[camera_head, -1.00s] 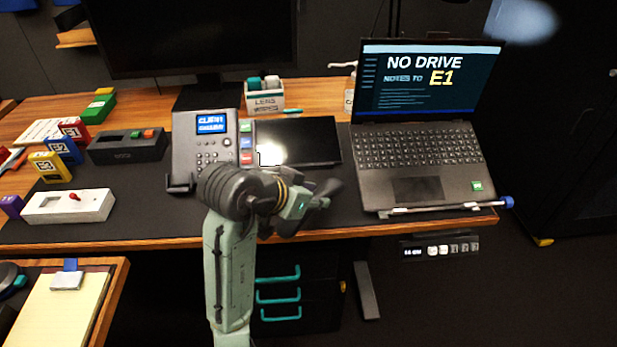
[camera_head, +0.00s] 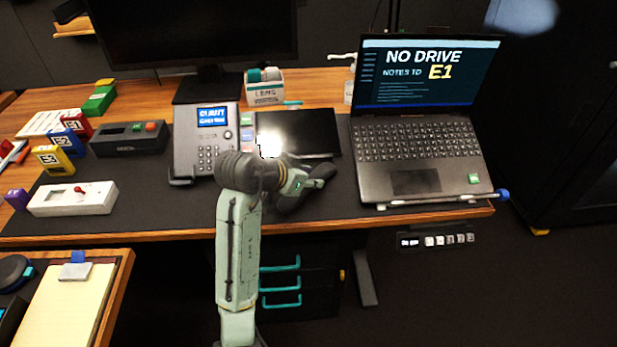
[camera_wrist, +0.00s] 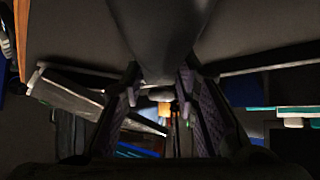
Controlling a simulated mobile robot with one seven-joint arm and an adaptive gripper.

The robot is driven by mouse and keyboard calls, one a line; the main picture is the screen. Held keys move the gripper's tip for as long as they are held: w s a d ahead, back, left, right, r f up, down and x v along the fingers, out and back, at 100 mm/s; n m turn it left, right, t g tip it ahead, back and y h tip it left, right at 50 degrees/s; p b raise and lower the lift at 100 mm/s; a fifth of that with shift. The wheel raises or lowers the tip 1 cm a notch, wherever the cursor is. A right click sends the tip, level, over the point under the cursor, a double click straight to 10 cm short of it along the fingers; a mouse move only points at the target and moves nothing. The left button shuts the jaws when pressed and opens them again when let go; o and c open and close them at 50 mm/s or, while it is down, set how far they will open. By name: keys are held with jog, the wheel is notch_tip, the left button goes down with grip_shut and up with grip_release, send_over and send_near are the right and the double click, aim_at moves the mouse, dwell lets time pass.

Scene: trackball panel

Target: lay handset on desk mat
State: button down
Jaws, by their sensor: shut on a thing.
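The handset (camera_wrist: 165,35) is a dark, rounded, long piece at the top middle of the wrist view. My gripper (camera_wrist: 160,92) is shut on it, with a finger on each side. In the head view the dark handset (camera_head: 292,202) shows beside my gripper (camera_head: 303,184), over the front middle of the desk. The black desk mat (camera_head: 150,212) covers the desk's front part and lies under the handset. I cannot tell whether the handset touches the mat. My arm hides part of the mat.
The desk phone (camera_head: 202,140) stands behind my arm, with a black tablet-like panel (camera_head: 300,133) to its right. An open laptop (camera_head: 420,160) stands on the right. A white box with a red knob (camera_head: 73,198) sits left. Bare mat lies between my gripper and the laptop.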

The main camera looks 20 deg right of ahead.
jog(key=shift+f, duration=0.15)
jog(key=c, duration=1.2)
grip_release()
jog(key=shift+c, duration=0.2)
jog(key=shift+a+r, duration=0.1)
jog(key=shift+r, duration=0.2)
jog(key=b+v, duration=0.1)
jog(key=v, duration=1)
jog(key=shift+s+a+r+b, duration=0.15)
jog(key=shift+a+r+b, duration=0.05)
jog(key=shift+r+b, duration=0.1)
